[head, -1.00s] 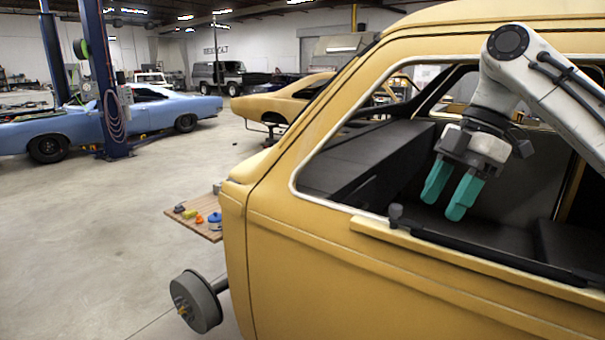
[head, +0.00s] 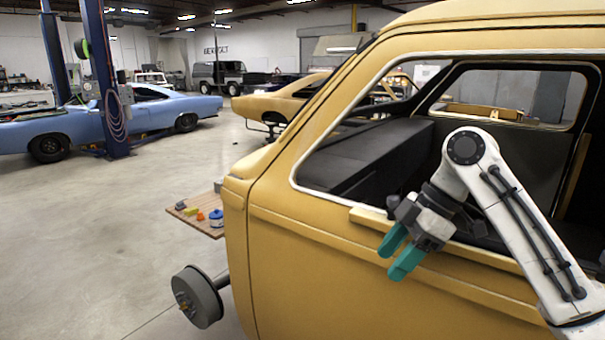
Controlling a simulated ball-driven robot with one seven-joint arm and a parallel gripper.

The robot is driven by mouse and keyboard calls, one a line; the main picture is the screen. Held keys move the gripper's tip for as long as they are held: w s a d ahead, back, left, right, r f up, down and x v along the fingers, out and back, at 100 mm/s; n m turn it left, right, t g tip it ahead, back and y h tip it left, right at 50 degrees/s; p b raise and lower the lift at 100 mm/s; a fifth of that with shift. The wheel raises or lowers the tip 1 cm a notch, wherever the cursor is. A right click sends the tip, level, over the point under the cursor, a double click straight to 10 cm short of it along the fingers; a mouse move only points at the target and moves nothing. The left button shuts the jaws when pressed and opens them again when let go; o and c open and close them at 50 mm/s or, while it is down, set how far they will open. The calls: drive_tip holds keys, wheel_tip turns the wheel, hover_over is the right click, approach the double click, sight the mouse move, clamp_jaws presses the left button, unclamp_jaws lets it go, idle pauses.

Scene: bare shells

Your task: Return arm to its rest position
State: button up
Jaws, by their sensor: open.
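My gripper (head: 398,262) is at the right of the head view, with two teal fingers spread apart and nothing between them. The fingers point down and left, in front of the yellow car shell's door (head: 330,250), just below the window opening. My white arm comes up from the lower right corner, bends at a high joint and drops to the gripper. Whether the fingers touch the door cannot be told.
The yellow shell fills the right half. A bare wheel hub (head: 197,296) sticks out at its front. A wooden board (head: 210,226) with small coloured items lies beyond it. A blue car (head: 110,120) stands by a lift post (head: 108,80). The floor at left is clear.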

drive_tip(key=s+a+f+m+t+y+b, duration=0.1)
drive_tip(key=s+a+f+m, duration=0.15)
drive_tip(key=f, duration=0.55)
drive_tip(key=s+a+f+m+t, duration=0.1)
drive_tip(key=s+a+f+m, duration=0.15)
drive_tip(key=f, duration=0.65)
drive_tip(key=s+d+f+m+b, duration=0.1)
drive_tip(key=s+d+f+m, duration=0.1)
drive_tip(key=s+f+m, duration=0.65)
drive_tip(key=s+d+f+m+h, duration=0.2)
drive_tip(key=s+d+f, duration=0.2)
drive_tip(key=s, duration=0.4)
drive_tip(key=s+d+f+m+h+b, duration=0.1)
drive_tip(key=s+d+f, duration=0.3)
drive_tip(key=s, duration=0.5)
drive_tip(key=s+d+f+m+h, duration=0.2)
drive_tip(key=s+d+f+h, duration=0.2)
drive_tip(key=s, duration=0.5)
drive_tip(key=shift+s+d+f+m+g, duration=0.2)
drive_tip(key=shift+d+f+m+g, duration=0.3)
drive_tip(key=shift+d, duration=0.5)
